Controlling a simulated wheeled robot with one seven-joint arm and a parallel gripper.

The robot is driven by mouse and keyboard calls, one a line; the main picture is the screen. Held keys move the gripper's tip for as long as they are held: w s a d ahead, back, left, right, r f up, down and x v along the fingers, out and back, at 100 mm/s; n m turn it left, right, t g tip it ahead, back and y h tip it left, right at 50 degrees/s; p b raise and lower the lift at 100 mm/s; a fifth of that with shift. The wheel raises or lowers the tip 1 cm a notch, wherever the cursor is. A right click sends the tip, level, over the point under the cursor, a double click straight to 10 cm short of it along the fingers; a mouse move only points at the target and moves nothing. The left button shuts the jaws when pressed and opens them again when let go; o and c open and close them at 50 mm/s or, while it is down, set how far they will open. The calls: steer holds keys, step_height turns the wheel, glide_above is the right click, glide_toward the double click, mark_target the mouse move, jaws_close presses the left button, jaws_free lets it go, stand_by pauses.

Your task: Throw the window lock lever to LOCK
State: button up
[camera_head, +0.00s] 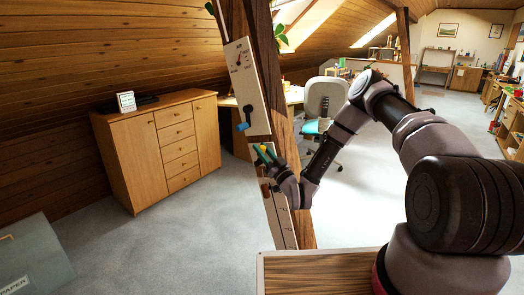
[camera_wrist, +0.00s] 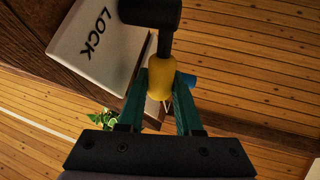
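The window lock lever's yellow knob (camera_wrist: 161,78) sits between the green fingertips of my gripper (camera_wrist: 161,84) in the wrist view. The fingers press against both sides of it. A black stem (camera_wrist: 165,42) runs from the knob to a black pivot cylinder (camera_wrist: 150,12). A pale plate marked LOCK (camera_wrist: 98,45) lies to the left of the stem. In the head view my gripper (camera_head: 265,155) is at a pale panel (camera_head: 285,229) on the timber post, and most of the lever is hidden there by the fingers.
An upper panel (camera_head: 239,68) on the same post (camera_head: 264,50) carries a dial and a black lever with a blue handle (camera_head: 242,127), just above my gripper. A wooden cabinet (camera_head: 160,145) stands left. A wooden-topped surface (camera_head: 318,275) is in front. Grey floor is open between.

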steer(key=shift+o, duration=0.7)
steer(key=v, duration=1.1)
steer(key=shift+w+f, duration=0.1)
